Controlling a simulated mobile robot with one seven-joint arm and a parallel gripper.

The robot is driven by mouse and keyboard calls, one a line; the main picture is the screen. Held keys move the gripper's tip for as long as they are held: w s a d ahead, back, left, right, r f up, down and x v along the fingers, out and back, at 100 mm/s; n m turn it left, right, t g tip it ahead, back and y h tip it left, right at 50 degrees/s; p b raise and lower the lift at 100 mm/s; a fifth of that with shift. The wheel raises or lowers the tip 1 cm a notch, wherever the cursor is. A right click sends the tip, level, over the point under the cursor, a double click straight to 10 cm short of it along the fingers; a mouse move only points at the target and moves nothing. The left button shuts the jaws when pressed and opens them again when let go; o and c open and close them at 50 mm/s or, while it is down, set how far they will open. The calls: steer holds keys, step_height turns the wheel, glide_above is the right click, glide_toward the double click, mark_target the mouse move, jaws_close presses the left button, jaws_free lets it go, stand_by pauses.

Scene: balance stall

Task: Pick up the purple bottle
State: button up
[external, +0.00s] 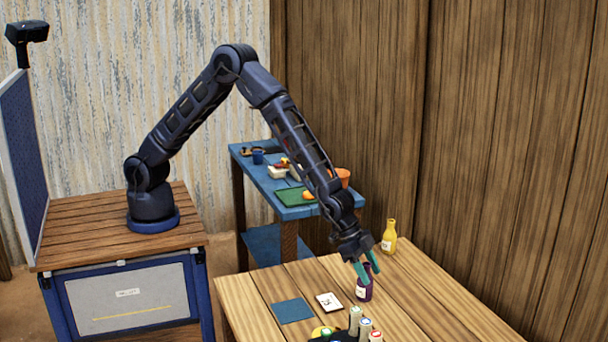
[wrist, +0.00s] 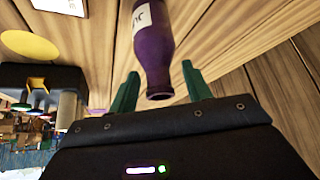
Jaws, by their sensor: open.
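The purple bottle (external: 364,286) stands upright on the wooden table, with a white label on its side. In the wrist view the bottle (wrist: 154,62) shows with its neck pointing toward my gripper, and its mouth lies between the two fingers. My gripper (external: 366,271) is open with teal fingers, just above and around the bottle's top in the external view. In the wrist view my gripper (wrist: 158,92) has one finger on each side of the neck, with gaps visible. The bottle's base is cut off in the wrist view.
A yellow bottle (external: 389,238) stands behind. A white card (external: 329,302) and a blue square (external: 292,310) lie left of the purple bottle. Several small capped bottles stand at the front edge, near a yellow disc (wrist: 29,45). The table's right side is clear.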

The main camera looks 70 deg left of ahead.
steer(key=shift+w+d+f, duration=0.1)
steer(key=shift+d+f, duration=0.05)
jaws_close()
stand_by(0.4)
